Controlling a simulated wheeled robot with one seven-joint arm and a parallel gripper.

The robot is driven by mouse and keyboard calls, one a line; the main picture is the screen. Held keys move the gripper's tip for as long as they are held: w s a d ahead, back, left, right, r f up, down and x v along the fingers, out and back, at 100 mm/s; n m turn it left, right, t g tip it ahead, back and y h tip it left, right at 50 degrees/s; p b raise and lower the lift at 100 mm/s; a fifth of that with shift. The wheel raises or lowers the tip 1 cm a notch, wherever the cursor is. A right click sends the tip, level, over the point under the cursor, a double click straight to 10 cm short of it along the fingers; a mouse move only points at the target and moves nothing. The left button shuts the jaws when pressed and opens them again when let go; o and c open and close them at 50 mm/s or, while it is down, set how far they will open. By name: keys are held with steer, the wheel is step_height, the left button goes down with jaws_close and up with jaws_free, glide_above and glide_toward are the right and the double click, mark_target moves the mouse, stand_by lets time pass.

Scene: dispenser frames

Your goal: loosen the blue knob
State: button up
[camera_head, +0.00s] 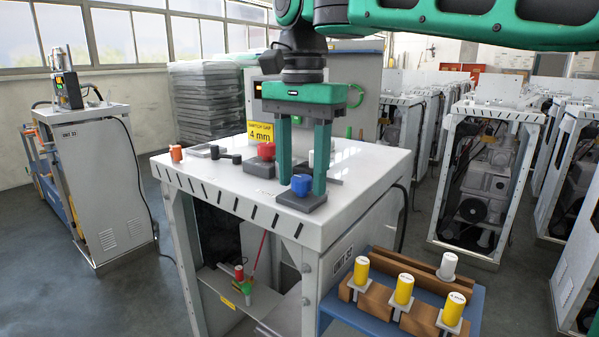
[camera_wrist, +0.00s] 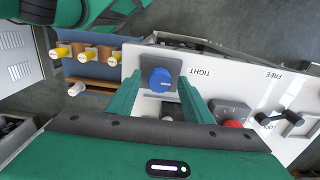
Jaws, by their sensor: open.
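The blue knob (camera_head: 301,185) stands upright on a dark grey square base at the front right of the white worktop. In the wrist view the blue knob (camera_wrist: 161,81) sits on its grey plate (camera_wrist: 172,64), with the word TIGHT to its right and FREE farther right. My gripper (camera_head: 302,187) points down with its two green fingers apart. In the wrist view my gripper (camera_wrist: 160,88) has one finger on each side of the knob, with a visible gap on both sides. I cannot tell exactly how far down the fingertips reach around it.
A red knob (camera_head: 266,151) on a grey base stands behind the blue one and also shows in the wrist view (camera_wrist: 232,124). Dark fittings and an orange piece (camera_head: 176,153) lie farther left. Yellow-capped pieces (camera_head: 403,289) stand on a lower rack at the front right.

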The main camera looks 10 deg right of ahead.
steer(key=c, duration=1.1)
steer(key=shift+o, duration=0.2)
steer(key=n, duration=0.4)
steer(key=shift+n, duration=0.4)
steer(key=n, duration=0.9)
steer(key=shift+r, duration=0.1)
steer(key=shift+w+r+n, duration=0.1)
steer(key=shift+n, duration=2)
